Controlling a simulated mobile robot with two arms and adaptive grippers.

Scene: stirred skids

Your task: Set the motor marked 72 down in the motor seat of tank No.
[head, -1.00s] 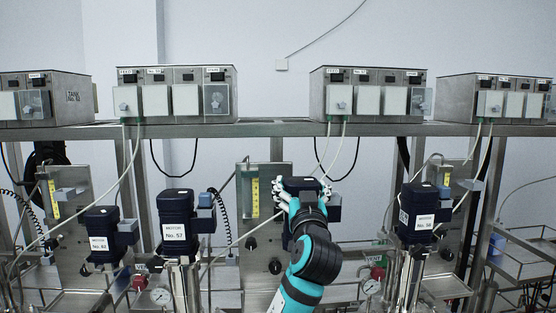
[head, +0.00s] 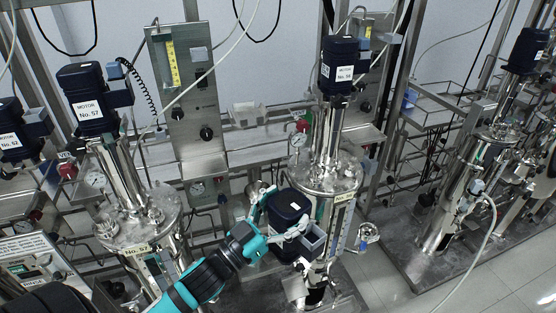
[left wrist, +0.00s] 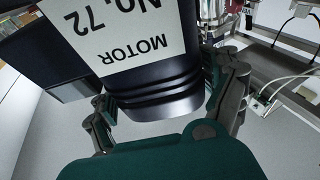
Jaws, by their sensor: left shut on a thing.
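The motor marked 72 (head: 289,205) is dark blue with a grey-blue box on its side. My left gripper (head: 275,220) is shut around it and holds it in front of the middle tank (head: 345,178). In the left wrist view, the white label of the motor (left wrist: 140,25) reads "MOTOR No. 72", upside down, with a finger at each side of the ribbed end. The middle tank carries a motor that seems marked 58 (head: 338,62). I cannot make out an empty motor seat. My right gripper is not in view.
A tank (head: 140,228) at left carries the motor marked 57 (head: 88,98). Another motor, apparently 62 (head: 14,130), stands at far left. A further tank (head: 455,195) with a motor (head: 524,52) stands at right. Gauges, hoses and frame posts crowd between; open floor (head: 420,285) lies at front right.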

